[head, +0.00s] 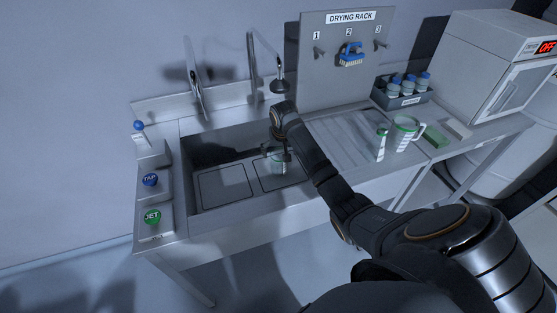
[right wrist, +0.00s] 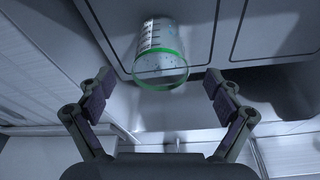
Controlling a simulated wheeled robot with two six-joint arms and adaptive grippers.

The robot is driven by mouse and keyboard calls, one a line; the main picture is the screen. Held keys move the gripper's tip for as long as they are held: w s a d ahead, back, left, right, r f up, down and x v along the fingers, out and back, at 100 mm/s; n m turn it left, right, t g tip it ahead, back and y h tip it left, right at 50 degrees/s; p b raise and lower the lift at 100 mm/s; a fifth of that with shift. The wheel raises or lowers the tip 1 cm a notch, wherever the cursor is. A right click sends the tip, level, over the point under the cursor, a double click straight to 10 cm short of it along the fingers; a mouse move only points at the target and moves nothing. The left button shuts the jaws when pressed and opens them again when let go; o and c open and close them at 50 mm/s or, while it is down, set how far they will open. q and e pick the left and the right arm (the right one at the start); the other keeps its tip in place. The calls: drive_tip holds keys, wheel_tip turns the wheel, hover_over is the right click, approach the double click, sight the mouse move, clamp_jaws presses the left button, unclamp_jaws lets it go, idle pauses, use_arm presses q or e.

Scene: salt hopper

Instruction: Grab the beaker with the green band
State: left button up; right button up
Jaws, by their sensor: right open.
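The beaker with the green band (right wrist: 160,60) is clear, with dark graduation marks and a green band around its near end in the right wrist view. In the head view the beaker (head: 276,160) is in the sink, partly hidden by my right gripper (head: 281,152). In the right wrist view my right gripper (right wrist: 159,77) is open. Its fingers are on either side of the beaker, with gaps on both sides, so it is not held. My left gripper is in neither view.
A green-marked mug (head: 404,134) and a slim green-topped item (head: 382,144) stand on the ribbed drainboard (head: 350,134). A faucet (head: 279,84) rises behind the sink (head: 187,190). TAP (head: 150,180) and JET (head: 152,216) buttons are at left. A bottle tray (head: 405,102) is at right.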

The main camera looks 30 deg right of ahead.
sight(279, 153)
drive_tip(key=x, duration=0.3)
drive_tip(key=shift+w+r, duration=0.15)
drive_tip(key=shift+w, duration=0.15)
drive_tip(key=shift+w+d+f+p, duration=0.15)
drive_tip(key=shift+f+p, duration=0.2)
drive_tip(key=shift+f, duration=0.35)
drive_tip(key=x, duration=0.3)
drive_tip(key=shift+w+d+f, duration=0.1)
drive_tip(key=shift+w+f, duration=0.05)
drive_tip(key=shift+f, duration=0.3)
drive_tip(key=shift+c, duration=1.3)
drive_tip(key=c, duration=1.2)
drive_tip(key=shift+o, duration=0.2)
drive_tip(key=shift+w+r+b, duration=0.1)
drive_tip(key=shift+r+b, duration=0.35)
drive_tip(key=shift+r, duration=0.9)
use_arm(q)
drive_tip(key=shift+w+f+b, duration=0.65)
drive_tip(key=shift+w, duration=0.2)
use_arm(e)
drive_tip(key=s+a+r, duration=0.2)
drive_tip(key=s+r, duration=0.3)
drive_tip(key=s, duration=0.1)
drive_tip(key=s+a+r, duration=0.2)
drive_tip(key=s+r, duration=0.3)
drive_tip(key=s, duration=0.2)
drive_tip(key=shift+s+a+r, duration=0.2)
drive_tip(key=shift+a+r, duration=0.05)
drive_tip(key=shift+a, duration=0.05)
